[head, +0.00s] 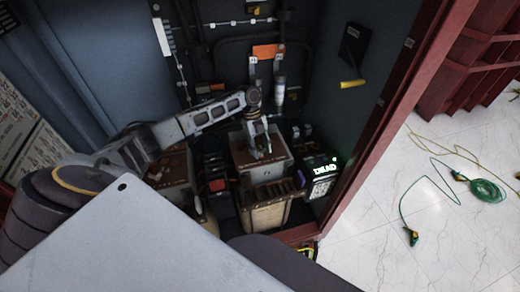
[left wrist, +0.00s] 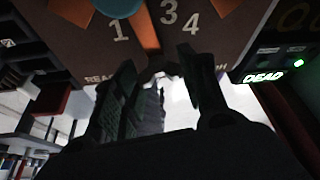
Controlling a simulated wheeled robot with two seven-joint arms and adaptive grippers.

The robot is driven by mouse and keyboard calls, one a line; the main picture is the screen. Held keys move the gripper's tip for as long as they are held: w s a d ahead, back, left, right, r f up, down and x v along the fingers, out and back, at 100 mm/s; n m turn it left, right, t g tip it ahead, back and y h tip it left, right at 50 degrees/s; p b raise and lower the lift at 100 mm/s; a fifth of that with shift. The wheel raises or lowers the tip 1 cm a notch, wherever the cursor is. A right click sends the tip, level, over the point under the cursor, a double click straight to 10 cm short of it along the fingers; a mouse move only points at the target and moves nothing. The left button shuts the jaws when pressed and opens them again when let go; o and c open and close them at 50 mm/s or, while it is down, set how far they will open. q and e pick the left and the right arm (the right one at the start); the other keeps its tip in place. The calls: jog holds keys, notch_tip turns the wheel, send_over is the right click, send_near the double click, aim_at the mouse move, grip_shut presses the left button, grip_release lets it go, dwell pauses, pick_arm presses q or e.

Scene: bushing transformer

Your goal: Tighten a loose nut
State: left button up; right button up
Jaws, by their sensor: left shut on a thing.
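My left arm reaches into the dark cabinet in the head view. My left gripper (head: 261,148) points down at the top of a brownish box-shaped unit (head: 242,150). In the left wrist view, my gripper's (left wrist: 162,78) two dark fingers stand on either side of a small dark piece near a brown panel (left wrist: 90,50) marked 1, 3 and 4. The gripper is shut on this piece, which appears to be the nut. Its shape is mostly hidden by the fingers and shadow. My right gripper is not in view.
A lit "DEAD" display unit (head: 323,172) stands close to the right of the gripper. A yellow-handled item (head: 352,84) hangs on the right wall. Black devices (head: 214,175) stand to the left. A green cable (head: 487,192) lies on the open floor outside.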

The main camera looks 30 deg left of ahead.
aim_at(261, 152)
pick_arm(q)
jog(key=shift+w+m+g, duration=0.1)
jog(key=shift+m+g, duration=0.2)
jog(key=shift+m, duration=0.6)
jog(key=shift+y, duration=0.3)
jog(key=o, duration=1)
jog(key=shift+r, duration=5.05)
jog(key=shift+f, duration=0.1)
